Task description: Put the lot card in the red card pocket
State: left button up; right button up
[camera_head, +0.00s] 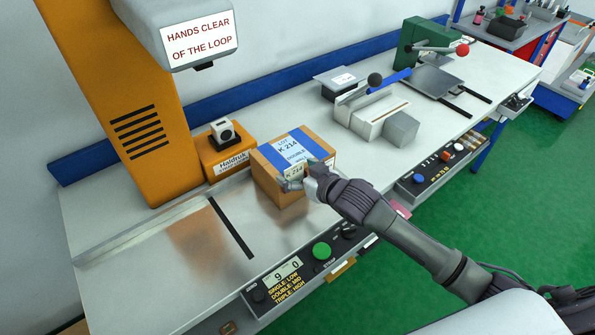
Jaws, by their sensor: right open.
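A small pale card (294,170) marked 214, seemingly the lot card, shows at the box's near upper edge. My right gripper (300,181) is open at that card, its fingers close around or beside it; contact is unclear. A pinkish-red holder (401,210), likely the red card pocket, shows at the bench's front edge, right of the gripper and partly behind my right arm. My left gripper is not in view.
An orange machine column (115,90) and a small orange unit (225,152) stand left of the box. A control panel (300,268) and a yellow holder (341,269) are on the front edge. A grey fixture (370,115) and green press (425,45) stand behind right.

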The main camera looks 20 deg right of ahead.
jog(key=shift+s+r, duration=0.1)
jog(key=b+v, duration=0.1)
jog(key=v, duration=1.1)
jog(key=shift+b, duration=0.4)
jog(key=shift+d, duration=0.1)
